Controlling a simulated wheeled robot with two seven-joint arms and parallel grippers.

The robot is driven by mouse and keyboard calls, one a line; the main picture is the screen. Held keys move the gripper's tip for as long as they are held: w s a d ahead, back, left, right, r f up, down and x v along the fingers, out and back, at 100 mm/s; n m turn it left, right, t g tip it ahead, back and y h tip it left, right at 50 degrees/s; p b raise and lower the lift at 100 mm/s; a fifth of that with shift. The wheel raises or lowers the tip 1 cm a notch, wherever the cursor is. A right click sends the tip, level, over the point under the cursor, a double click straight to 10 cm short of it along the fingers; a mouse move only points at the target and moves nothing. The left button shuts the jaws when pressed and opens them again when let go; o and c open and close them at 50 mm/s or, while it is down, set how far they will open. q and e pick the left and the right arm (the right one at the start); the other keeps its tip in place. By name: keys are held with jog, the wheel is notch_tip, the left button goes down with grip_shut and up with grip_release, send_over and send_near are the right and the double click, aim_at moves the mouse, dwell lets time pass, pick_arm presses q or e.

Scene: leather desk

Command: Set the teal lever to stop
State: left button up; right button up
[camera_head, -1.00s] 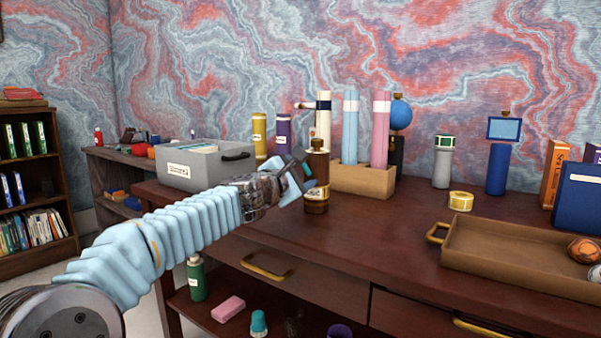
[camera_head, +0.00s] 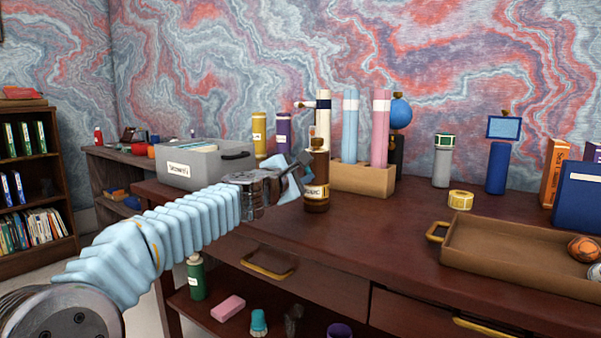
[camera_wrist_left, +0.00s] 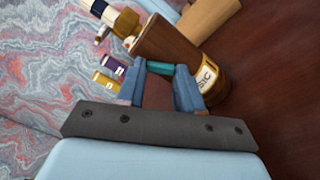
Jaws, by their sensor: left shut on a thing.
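The brown post (camera_wrist_left: 172,42) is just beyond the fingertips. The lever is hidden by the gripper in the head view, and I cannot read its setting. My right gripper is out of view.
A tan block (camera_head: 362,181) with pale blue and pink cylinders stands behind the post. A grey box (camera_head: 200,170) is at left. A brown tray (camera_head: 520,250) with balls is at right. The desk (camera_head: 370,230) front is clear.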

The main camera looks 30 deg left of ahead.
pick_arm(q)
jog(key=m, duration=0.5)
jog(key=shift+d+r, duration=0.1)
jog(key=shift+d, duration=0.2)
jog(key=shift+m, duration=0.4)
jog(key=o, duration=1.1)
jog(key=shift+c, duration=0.2)
jog(key=s, duration=1.3)
jog(key=shift+s+d+b, duration=0.2)
jog(key=shift+s+b, duration=0.2)
